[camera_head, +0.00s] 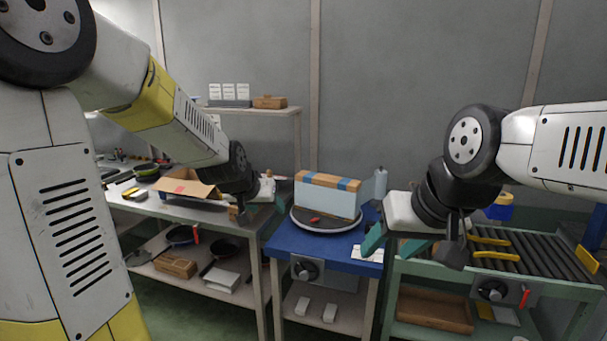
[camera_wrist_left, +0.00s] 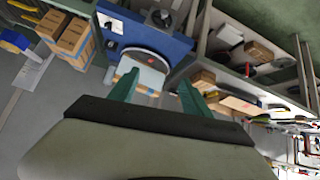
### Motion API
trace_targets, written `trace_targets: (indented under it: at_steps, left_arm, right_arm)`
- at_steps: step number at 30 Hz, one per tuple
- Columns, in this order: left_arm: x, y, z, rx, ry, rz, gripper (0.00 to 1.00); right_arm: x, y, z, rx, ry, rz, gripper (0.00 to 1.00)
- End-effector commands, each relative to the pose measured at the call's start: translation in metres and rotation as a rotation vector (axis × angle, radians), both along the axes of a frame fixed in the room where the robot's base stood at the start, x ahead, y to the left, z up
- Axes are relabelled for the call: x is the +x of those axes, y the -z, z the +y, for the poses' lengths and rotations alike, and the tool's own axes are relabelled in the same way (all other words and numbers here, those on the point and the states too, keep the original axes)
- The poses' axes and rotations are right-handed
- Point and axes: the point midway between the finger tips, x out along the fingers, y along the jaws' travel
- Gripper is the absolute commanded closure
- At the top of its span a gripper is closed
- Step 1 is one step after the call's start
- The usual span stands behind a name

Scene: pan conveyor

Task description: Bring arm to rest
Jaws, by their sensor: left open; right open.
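My left arm comes in from the left. Its gripper (camera_head: 260,207) hangs in the air near the right end of the grey bench, left of the blue table. In the left wrist view my left gripper (camera_wrist_left: 157,90) shows two teal fingers spread apart with nothing held between them. My right gripper (camera_head: 411,246) is open and empty, its teal fingers apart in front of the right edge of the blue table and the roller conveyor. Neither gripper visibly touches anything, though depth is hard to judge.
A pale box with a brown and blue top (camera_head: 325,199) stands on a round turntable (camera_head: 327,226) on the blue table (camera_head: 285,242). An open cardboard box (camera_head: 187,187) sits on the grey bench. The roller conveyor (camera_head: 515,248) lies at right, with yellow bars.

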Motion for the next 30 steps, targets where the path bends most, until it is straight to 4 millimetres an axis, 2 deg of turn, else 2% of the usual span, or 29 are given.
trace_targets:
  at_steps: [1, 7, 12, 15, 18, 21, 30]
  left_arm:
    - [-0.023, -0.018, 0.007, -0.014, -0.005, 0.01, 0.44]
    - [-0.119, -0.052, 0.025, -0.038, -0.016, 0.1, 0.44]
    - [-0.194, -0.06, 0.038, -0.037, -0.034, 0.169, 0.44]
    - [-0.225, -0.059, 0.043, -0.032, -0.046, 0.199, 0.44]
    - [-0.244, -0.057, 0.046, -0.027, -0.053, 0.218, 0.44]
    - [-0.252, -0.056, 0.047, -0.025, -0.058, 0.23, 0.44]
    - [-0.253, -0.056, 0.047, -0.025, -0.057, 0.231, 0.44]
  right_arm:
    - [0.0, 0.0, 0.0, 0.0, 0.0, 0.0, 0.44]
    - [0.0, 0.0, 0.0, 0.0, 0.0, 0.0, 0.44]
    - [0.0, 0.0, 0.0, 0.0, 0.0, 0.0, 0.44]
    - [0.0, 0.0, 0.0, 0.0, 0.0, 0.0, 0.44]
    - [0.0, 0.0, 0.0, 0.0, 0.0, 0.0, 0.44]
    - [0.0, 0.0, 0.0, 0.0, 0.0, 0.0, 0.44]
    - [0.0, 0.0, 0.0, 0.0, 0.0, 0.0, 0.44]
